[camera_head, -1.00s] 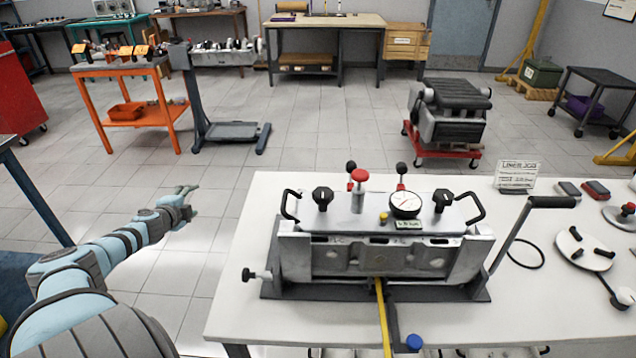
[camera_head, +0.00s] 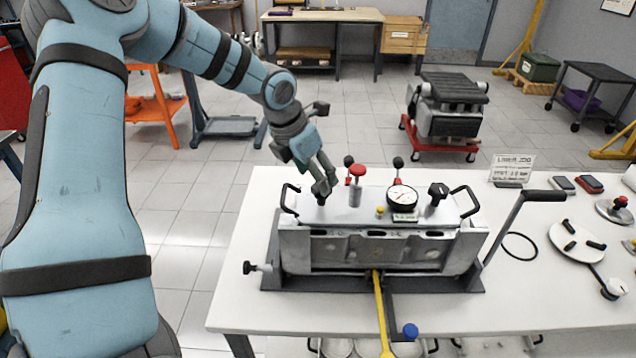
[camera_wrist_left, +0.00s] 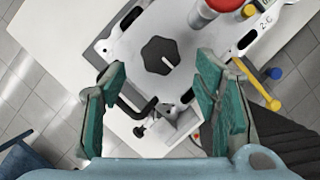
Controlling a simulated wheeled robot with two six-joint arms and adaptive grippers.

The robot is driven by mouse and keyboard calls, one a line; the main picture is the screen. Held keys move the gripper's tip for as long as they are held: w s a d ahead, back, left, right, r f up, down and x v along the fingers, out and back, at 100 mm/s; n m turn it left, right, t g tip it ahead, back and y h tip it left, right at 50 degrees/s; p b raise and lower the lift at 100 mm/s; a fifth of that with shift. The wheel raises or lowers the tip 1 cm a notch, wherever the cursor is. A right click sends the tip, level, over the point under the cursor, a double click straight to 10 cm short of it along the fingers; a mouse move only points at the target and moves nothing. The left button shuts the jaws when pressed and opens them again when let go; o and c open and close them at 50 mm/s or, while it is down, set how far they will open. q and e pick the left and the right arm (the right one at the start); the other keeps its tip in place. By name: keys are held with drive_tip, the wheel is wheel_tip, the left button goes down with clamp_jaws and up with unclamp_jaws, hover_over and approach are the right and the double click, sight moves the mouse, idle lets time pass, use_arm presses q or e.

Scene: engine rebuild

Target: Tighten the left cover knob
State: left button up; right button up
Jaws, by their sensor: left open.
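The left cover knob (camera_wrist_left: 160,55) is black and lobed, with a white line on its top. It sits on the left part of the pale cover plate (camera_head: 376,204) of the fixture. My left gripper (camera_head: 325,187) is over that end of the plate, pointing down, and mostly hides the knob in the head view. In the left wrist view my left gripper (camera_wrist_left: 161,68) is open, its teal fingers apart, with the knob framed between and just beyond the tips. I cannot tell contact. The right cover knob (camera_head: 438,193) stands at the other end. My right gripper is not in view.
A red-topped post (camera_head: 356,180) stands close right of the left gripper, with a dial gauge (camera_head: 402,197) further right. A black handle (camera_head: 290,198) is at the left end. A crank (camera_head: 512,225) rises at the right.

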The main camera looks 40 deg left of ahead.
use_arm(q)
drive_tip(key=x, duration=0.3)
drive_tip(key=shift+w+d, duration=0.1)
drive_tip(key=shift+d, duration=0.1)
drive_tip(key=shift+w+a+f, duration=0.1)
drive_tip(key=shift+f, duration=0.15)
drive_tip(key=shift+a+f, duration=0.1)
drive_tip(key=shift+a, duration=0.05)
drive_tip(key=c, duration=1.1)
drive_tip(key=shift+c, duration=0.2)
